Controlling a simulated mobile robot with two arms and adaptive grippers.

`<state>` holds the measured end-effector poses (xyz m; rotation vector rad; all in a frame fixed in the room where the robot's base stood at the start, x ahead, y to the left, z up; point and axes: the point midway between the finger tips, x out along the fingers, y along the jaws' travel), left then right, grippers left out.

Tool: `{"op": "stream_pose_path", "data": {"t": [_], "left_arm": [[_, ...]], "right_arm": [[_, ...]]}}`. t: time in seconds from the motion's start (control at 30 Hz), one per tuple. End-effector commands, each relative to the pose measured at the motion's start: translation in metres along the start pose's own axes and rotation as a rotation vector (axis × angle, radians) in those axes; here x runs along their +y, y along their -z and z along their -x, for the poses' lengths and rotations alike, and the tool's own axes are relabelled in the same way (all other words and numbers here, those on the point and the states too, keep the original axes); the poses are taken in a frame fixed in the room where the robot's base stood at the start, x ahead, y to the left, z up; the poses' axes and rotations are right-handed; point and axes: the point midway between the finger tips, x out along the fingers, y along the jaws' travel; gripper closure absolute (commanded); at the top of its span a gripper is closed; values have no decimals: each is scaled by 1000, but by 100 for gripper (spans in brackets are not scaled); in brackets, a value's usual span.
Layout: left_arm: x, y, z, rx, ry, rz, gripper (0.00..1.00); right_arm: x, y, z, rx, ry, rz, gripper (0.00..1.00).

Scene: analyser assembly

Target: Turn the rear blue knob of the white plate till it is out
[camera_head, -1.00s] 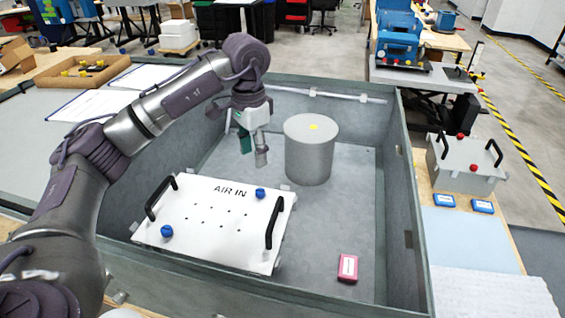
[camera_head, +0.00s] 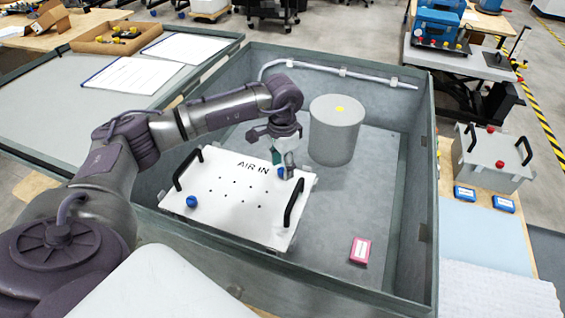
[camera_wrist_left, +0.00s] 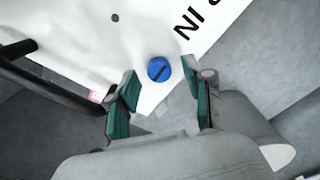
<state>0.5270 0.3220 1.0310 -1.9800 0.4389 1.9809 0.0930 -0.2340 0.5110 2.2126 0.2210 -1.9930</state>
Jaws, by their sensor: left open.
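The white plate (camera_head: 225,212), marked AIR IN, lies in the grey bin with a black handle at each side. Its rear blue knob (camera_head: 281,173) is at the far right corner, partly hidden by my left gripper (camera_head: 284,160). The front blue knob (camera_head: 191,202) is at the near left. In the left wrist view the rear knob (camera_wrist_left: 159,69), with a dark slot, sits in the plate beyond and between the fingertips. My left gripper (camera_wrist_left: 166,92) is open and empty there, its green-padded fingers apart. My right gripper is not seen.
A grey cylinder (camera_head: 336,130) with a yellow mark stands behind the plate to the right. A pink box (camera_head: 360,250) lies on the bin floor. The bin's walls (camera_head: 421,230) rise around them. A pipe (camera_head: 345,73) runs along the back wall.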

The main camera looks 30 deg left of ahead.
Motion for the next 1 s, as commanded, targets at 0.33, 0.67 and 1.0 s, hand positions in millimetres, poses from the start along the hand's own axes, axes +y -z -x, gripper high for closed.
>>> {"op": "stream_pose_path", "data": {"t": [0.33,0.67,1.0], "left_arm": [[0,0,-12,0,0,-1,49],[0,0,-11,0,0,-1,89],[0,0,-12,0,0,14,100]], "right_arm": [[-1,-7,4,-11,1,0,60],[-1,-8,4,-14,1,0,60],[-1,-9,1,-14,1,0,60]]}}
